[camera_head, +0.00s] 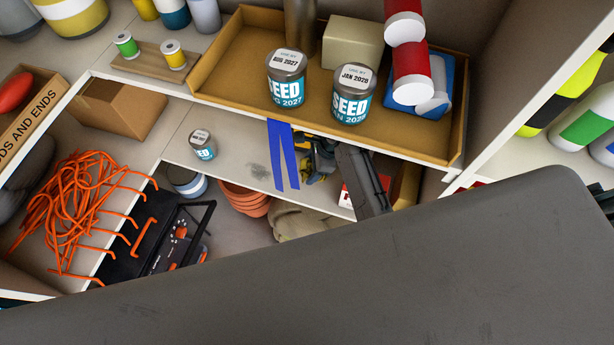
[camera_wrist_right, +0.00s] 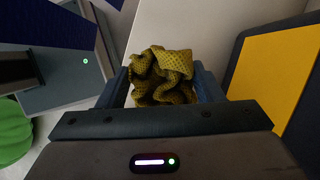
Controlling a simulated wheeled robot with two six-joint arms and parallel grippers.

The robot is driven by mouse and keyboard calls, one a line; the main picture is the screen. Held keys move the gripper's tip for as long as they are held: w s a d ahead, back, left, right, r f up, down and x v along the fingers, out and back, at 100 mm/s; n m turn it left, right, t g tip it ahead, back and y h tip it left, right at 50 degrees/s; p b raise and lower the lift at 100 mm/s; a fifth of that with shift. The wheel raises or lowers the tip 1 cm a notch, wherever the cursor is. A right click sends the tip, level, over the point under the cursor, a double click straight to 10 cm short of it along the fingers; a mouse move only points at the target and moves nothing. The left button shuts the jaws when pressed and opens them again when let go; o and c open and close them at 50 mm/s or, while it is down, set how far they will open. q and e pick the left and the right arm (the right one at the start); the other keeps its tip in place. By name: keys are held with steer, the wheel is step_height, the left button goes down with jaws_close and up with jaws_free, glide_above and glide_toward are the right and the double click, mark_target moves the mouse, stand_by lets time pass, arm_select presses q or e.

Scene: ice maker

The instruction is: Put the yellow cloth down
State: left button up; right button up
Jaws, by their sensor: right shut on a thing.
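The yellow cloth (camera_wrist_right: 162,75) is a crumpled, textured bundle between the two fingers of my right gripper (camera_wrist_right: 164,88) in the right wrist view. The gripper is shut on it. There the cloth shows only as small yellow patches, mostly hidden by the gripper. I cannot tell whether the cloth touches the shelf. My left gripper is not in view.
A tan tray (camera_head: 228,85) above holds two seed tins. Terracotta pots (camera_head: 245,198) and orange cable (camera_head: 75,210) are lower.

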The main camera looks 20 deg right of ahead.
step_height(320, 180, down, 8)
steer(key=shift+f, duration=0.15)
stand_by(0.3)
steer(key=o, duration=1)
steer(key=shift+f, duration=0.1)
steer(key=v, duration=1.2)
